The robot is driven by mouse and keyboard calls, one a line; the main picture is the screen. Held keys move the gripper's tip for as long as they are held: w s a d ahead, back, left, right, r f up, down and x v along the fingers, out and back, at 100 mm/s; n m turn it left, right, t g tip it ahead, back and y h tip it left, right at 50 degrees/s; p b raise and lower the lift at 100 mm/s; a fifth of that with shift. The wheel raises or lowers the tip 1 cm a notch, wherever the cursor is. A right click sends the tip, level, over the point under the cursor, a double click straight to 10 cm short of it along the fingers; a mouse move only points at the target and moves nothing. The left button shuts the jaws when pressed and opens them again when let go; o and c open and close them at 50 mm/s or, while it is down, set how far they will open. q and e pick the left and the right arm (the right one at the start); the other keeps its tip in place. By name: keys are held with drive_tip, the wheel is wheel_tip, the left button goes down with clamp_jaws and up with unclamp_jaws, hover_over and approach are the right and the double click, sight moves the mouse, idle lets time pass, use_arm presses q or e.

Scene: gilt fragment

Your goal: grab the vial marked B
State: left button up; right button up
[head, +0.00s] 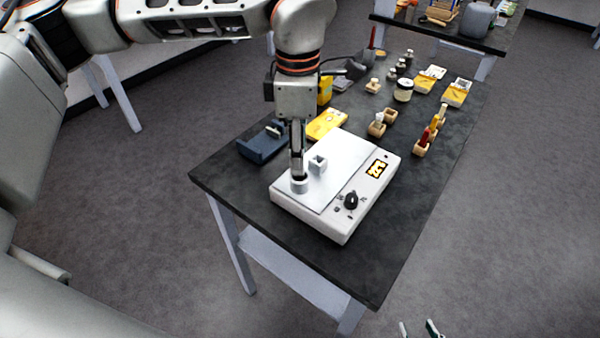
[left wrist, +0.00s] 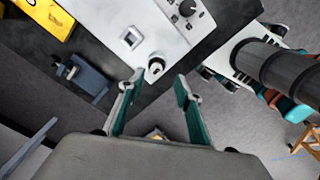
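No letter B is readable in either view. Several small vials or bottles (head: 391,75) stand at the back of the black table, too small to read. My left gripper (head: 298,177) points down at a short round white piece (head: 299,187) on the white device's plate. In the left wrist view its fingers (left wrist: 160,78) are apart with nothing between them. The round piece (left wrist: 155,66) lies just beyond the tips, nearer the left finger, with a dark centre. I cannot tell if it is a vial or a socket. My right gripper's tips (head: 418,329) show apart at the bottom edge.
The white device (head: 330,215) has a lit display, a knob and a square hollow post (head: 318,165). A dark blue holder (head: 262,140) and a yellow device (head: 327,124) stand behind it. Wooden blocks (head: 377,128) and a jar (head: 403,90) are further back. The table's front right is clear.

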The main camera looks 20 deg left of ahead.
use_arm(q)
drive_tip(key=f, duration=0.5)
drive_tip(key=shift+w, duration=0.35)
clamp_jaws()
drive_tip(key=shift+r, duration=0.15)
